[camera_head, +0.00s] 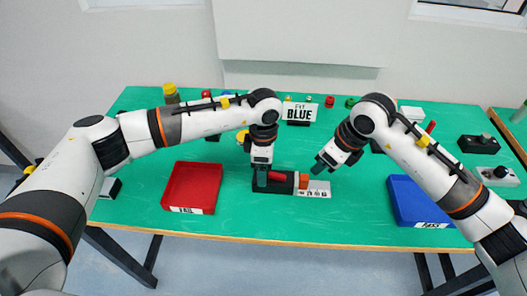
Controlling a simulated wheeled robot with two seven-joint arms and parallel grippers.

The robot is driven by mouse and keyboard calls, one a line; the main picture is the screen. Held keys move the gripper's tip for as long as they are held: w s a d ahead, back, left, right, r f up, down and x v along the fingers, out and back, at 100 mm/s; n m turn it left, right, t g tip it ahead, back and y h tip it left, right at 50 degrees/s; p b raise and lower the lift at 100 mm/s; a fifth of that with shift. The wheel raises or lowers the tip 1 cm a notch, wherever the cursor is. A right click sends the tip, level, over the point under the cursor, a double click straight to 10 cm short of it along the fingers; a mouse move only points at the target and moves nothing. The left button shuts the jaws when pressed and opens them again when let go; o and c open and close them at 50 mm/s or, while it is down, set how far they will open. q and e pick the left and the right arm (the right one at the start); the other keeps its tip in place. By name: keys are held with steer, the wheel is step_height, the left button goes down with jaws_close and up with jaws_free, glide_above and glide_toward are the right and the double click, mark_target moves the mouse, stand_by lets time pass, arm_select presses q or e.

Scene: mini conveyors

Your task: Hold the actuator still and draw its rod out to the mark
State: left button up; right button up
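The actuator (278,179) sits on a dark base near the table's front middle, with a red body and an orange-red piece (303,181) at its right end. A white plate with small marks (317,190) lies right of it. My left gripper (262,179) points down at the left part of the red body, its fingertips at body height and hiding some of it. Whether it grips the body is too small to tell. My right gripper (319,166) is up and right of the orange-red end, apart from it, tilted down to the left. Its finger gap is unclear.
A red FAIL tray (180,209) stands left and a blue PASS tray (432,223) right. Dark and pale boxes (478,145) are at the far right. Green table is clear between the trays and the actuator.

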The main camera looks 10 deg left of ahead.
arm_select(q)
steer(key=shift+f, duration=2.7)
steer(key=shift+c, duration=0.5)
steer(key=c, duration=1.3)
steer(key=shift+f, duration=0.1)
